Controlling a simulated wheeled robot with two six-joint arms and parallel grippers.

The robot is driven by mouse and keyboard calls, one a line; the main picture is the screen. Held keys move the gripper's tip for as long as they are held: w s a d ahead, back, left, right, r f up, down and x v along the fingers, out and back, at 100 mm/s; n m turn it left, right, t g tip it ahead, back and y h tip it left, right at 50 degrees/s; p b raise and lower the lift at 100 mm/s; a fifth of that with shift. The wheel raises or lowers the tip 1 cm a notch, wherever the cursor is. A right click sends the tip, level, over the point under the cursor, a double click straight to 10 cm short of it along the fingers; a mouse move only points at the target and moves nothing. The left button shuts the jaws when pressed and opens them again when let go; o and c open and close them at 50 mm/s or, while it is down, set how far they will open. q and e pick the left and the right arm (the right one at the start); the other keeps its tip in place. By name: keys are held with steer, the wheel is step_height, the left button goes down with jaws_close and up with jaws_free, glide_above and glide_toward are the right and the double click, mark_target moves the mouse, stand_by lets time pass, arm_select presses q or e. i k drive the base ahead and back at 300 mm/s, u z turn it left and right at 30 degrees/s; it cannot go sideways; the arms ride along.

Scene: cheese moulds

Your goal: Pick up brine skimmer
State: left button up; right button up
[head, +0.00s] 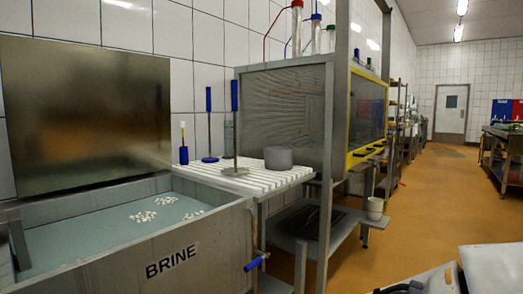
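A tall upright tool with a blue handle (234,96), a thin metal rod and a flat round metal disc stands at the front of a white slatted rack; it looks like the brine skimmer. A second upright blue-handled tool (208,99) with a blue round foot stands behind it to the left; which of the two is the skimmer is not fully certain. Both tools stand free.
The brine tank (215,243), with white floating bits, stands left of the slatted rack (178,172). A grey round mould (278,158) sits right of the tools. A metal cabinet (290,105) rises behind. Open floor lies right.

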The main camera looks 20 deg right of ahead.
mark_target(235, 171)
steer(key=z, duration=0.4)
steer(key=k, duration=0.5)
steer(key=z, duration=0.7)
steer(key=i, duration=1.25)
steer(key=u, duration=0.75)
